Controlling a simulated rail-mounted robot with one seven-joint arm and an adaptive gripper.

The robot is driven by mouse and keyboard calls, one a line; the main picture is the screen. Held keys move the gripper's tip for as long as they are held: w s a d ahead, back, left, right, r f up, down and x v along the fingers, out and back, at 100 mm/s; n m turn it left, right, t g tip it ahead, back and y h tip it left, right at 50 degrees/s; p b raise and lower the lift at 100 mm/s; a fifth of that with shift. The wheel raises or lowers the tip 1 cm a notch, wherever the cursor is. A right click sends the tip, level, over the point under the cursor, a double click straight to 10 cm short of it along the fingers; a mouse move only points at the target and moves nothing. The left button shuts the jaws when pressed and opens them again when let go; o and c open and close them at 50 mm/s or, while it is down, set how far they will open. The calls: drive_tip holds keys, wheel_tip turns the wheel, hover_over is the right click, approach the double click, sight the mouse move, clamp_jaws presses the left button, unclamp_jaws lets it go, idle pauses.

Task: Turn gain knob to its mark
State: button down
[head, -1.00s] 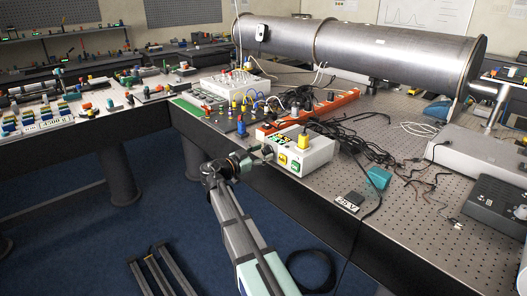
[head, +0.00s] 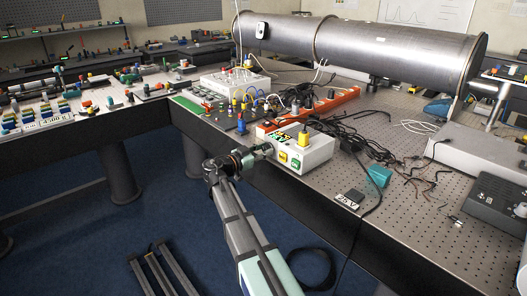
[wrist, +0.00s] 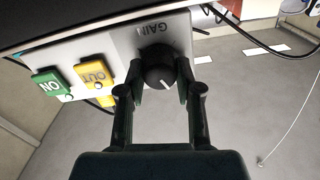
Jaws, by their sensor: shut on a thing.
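The gain knob (wrist: 158,68) is a round black knob with a white pointer line, on the white front panel (wrist: 110,45) under the word GAIN, which appears upside down in the wrist view. The pointer line points toward the lower right in that view. My gripper (wrist: 160,82) is shut on the knob, one finger on each side. In the head view my gripper (head: 262,150) reaches the left end of the front of the white box (head: 313,158), and the knob is hidden there. I cannot make out a target mark beside the knob.
A yellow OUT button (wrist: 95,74) and a green ON button (wrist: 50,84) sit on the same panel beside the knob.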

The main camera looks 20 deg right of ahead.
drive_tip(key=shift+f, duration=0.1)
drive_tip(key=shift+n+b, duration=1)
drive_tip(key=shift+n, duration=0.1)
drive_tip(key=n+b, duration=0.1)
drive_tip(key=n, duration=0.1)
drive_tip(key=shift+n, duration=0.3)
drive_tip(key=n+b, duration=0.1)
drive_tip(key=n, duration=0.4)
drive_tip(key=shift+w, duration=0.1)
drive_tip(key=n+p, duration=0.2)
drive_tip(key=n, duration=0.4)
drive_tip(key=shift+n, duration=0.4)
drive_tip(key=n+p, duration=0.2)
drive_tip(key=n, duration=0.3)
drive_tip(key=shift+p, duration=0.4)
drive_tip(key=shift+n, duration=0.3)
